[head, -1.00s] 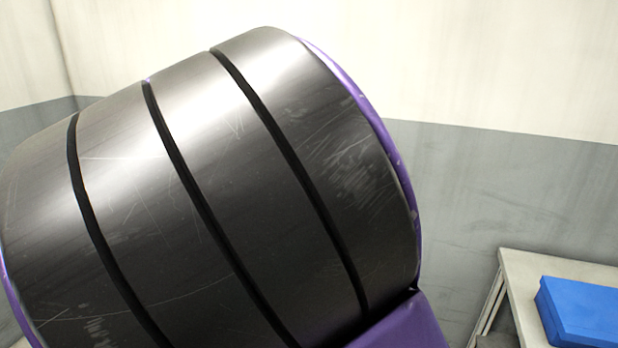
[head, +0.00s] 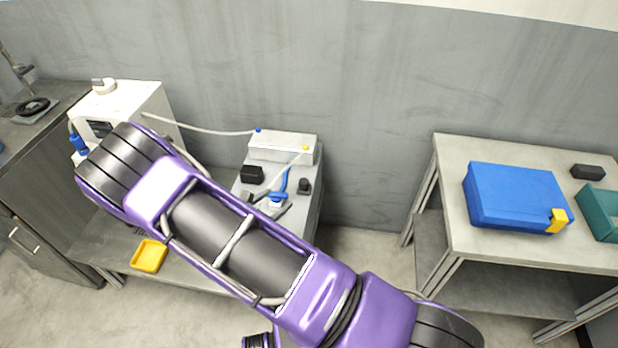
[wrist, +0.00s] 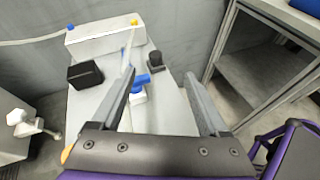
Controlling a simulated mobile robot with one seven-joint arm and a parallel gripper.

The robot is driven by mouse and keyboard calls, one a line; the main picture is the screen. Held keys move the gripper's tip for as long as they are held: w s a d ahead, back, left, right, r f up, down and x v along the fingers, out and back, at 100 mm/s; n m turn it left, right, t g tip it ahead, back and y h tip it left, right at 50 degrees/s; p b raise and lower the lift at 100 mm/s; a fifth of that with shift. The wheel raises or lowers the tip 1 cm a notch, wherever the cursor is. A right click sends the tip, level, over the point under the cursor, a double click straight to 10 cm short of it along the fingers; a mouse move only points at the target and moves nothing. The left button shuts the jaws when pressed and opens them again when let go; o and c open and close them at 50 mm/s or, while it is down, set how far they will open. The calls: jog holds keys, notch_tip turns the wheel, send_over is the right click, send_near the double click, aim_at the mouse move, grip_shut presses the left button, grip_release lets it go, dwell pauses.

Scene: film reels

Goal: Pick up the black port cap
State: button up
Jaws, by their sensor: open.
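A small black round cap-like piece with a wider base (head: 304,185), which looks like the black port cap, stands on the grey table. It also shows in the wrist view (wrist: 155,60), beyond my fingertips. My gripper (wrist: 160,80) is open and empty, with its fingers wide apart above the table. The piece lies ahead of the gap between them, not touched. In the head view, my arm hides most of the gripper, and only its grey fingers (head: 265,203) show.
A black block (head: 251,175) and a white box (head: 275,150) with a hose stand nearby. A white part with blue on it (wrist: 138,93) lies between my fingers. A yellow tray (head: 149,256) is at lower left. A blue case (head: 505,195) is on the right table.

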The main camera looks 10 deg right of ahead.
notch_tip(320, 180, down, 2)
jog(key=n, duration=0.2)
jog(key=y, duration=0.1)
send_near(302, 184)
jog(key=shift+t, duration=0.3)
jog(key=x, duration=0.4)
jog(key=shift+d, duration=0.1)
jog(key=x, duration=0.5)
jog(key=shift+f+b, duration=0.25)
jog(key=shift+b, duration=0.1)
grip_shut()
